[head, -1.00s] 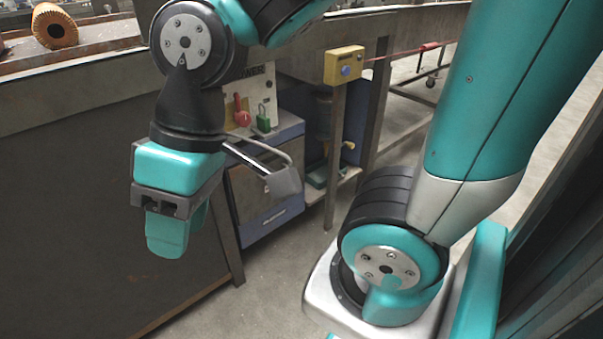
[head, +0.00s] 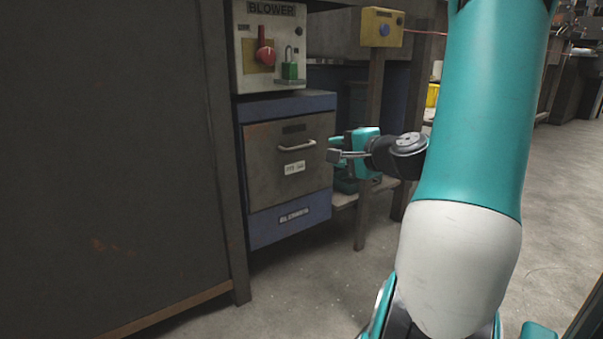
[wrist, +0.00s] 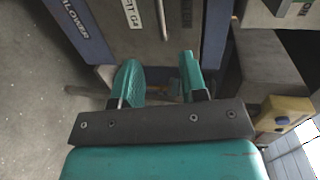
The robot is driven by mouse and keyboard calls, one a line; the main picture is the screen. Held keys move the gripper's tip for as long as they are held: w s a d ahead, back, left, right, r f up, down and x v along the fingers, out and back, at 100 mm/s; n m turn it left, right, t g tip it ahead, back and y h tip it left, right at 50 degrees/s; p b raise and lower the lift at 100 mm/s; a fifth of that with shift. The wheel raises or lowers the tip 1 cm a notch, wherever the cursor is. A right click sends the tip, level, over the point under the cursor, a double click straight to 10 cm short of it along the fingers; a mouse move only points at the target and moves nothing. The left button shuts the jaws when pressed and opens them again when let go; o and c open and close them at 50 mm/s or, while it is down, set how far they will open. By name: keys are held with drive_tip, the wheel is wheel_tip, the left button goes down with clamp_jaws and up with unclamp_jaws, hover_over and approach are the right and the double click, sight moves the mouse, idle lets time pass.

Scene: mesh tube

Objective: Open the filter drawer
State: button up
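The filter drawer (head: 262,180) is a grey-brown front set in a blue blower cabinet (head: 318,206). It looks shut, flush with the cabinet. A pale bar handle (head: 297,145) sits on its upper part, above a small white label (head: 294,168). My gripper (head: 333,156) is at the drawer's right, in front of the cabinet, with its fingers toward the drawer. In the wrist view my gripper (wrist: 160,68) has its two teal fingers spread with nothing between them. The handle (wrist: 162,18) lies beyond the fingertips, roughly in line with the gap, and is not touched.
A yellow box (head: 382,27) on a post (head: 370,120) is to the right. A dark metal side (head: 100,150) fills the left. Floor in front is clear.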

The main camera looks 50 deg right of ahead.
sight(303, 148)
drive_tip(key=shift+m+h, duration=0.3)
drive_tip(key=p+x, duration=0.4)
drive_tip(key=x, duration=0.1)
drive_tip(key=p+x, duration=0.3)
drive_tip(key=x, duration=0.3)
drive_tip(key=d+p+x, duration=0.1)
drive_tip(key=p+x, duration=0.3)
drive_tip(key=x, duration=0.2)
drive_tip(key=shift+s+d+f+p, duration=0.15)
drive_tip(key=shift+s+f+p, duration=0.1)
drive_tip(key=shift+p, duration=0.1)
clamp_jaws()
